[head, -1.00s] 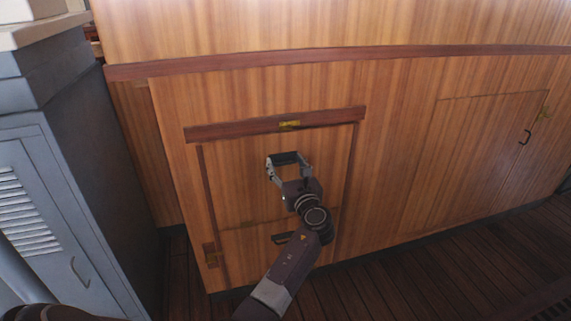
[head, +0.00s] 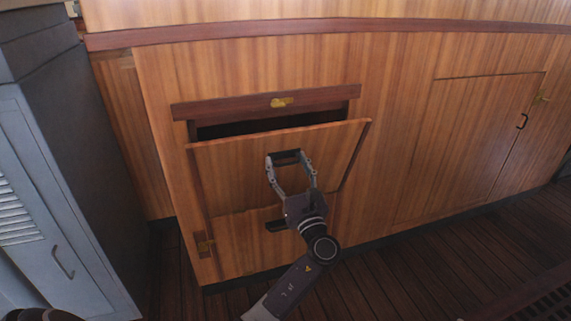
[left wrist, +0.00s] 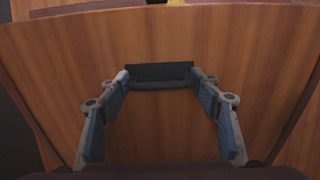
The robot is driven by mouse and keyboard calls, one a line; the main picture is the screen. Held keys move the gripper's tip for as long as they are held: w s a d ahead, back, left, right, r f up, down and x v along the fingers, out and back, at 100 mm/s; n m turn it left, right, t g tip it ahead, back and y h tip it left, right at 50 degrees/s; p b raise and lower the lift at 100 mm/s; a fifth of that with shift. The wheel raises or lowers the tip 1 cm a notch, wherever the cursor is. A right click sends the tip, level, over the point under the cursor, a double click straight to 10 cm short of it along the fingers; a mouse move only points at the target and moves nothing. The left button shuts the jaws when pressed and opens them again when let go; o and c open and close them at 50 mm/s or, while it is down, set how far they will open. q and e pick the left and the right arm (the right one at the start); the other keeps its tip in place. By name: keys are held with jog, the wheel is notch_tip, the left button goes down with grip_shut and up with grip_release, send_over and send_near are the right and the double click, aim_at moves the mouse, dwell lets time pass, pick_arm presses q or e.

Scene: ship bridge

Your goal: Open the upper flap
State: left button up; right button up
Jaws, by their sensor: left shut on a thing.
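The upper flap (head: 231,168) is a wooden panel in the cabinet front. It is tilted outward at its top, leaving a dark gap (head: 245,127) below the dark red rail. My left gripper (head: 284,160) is shut on the flap's black handle, in front of the panel. In the left wrist view the black handle (left wrist: 160,76) lies between the fingertips, and the flap (left wrist: 160,130) fills most of the picture. The inside behind the flap is mostly hidden. My right gripper is not in view.
A brass latch (head: 282,102) sits on the rail above the gap. A lower panel with a dark handle (head: 276,226) is below the flap. A grey locker (head: 60,200) stands at left. A closed cabinet door (head: 465,140) is at right. Dark floor planks are clear in front.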

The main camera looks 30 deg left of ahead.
pick_arm(q)
jog(key=shift+s+d+f+t, duration=0.3)
jog(key=shift+s+d+f, duration=0.3)
jog(key=shift+d, duration=0.25)
jog(key=shift+s+d+f, duration=0.3)
jog(key=shift+s+d, duration=0.05)
jog(key=shift+d, duration=0.05)
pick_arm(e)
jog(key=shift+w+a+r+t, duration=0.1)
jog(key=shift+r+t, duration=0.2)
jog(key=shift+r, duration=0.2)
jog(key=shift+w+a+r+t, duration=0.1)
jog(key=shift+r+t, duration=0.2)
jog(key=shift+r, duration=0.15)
pick_arm(q)
jog(key=o, duration=1.4)
jog(key=shift+w, duration=0.1)
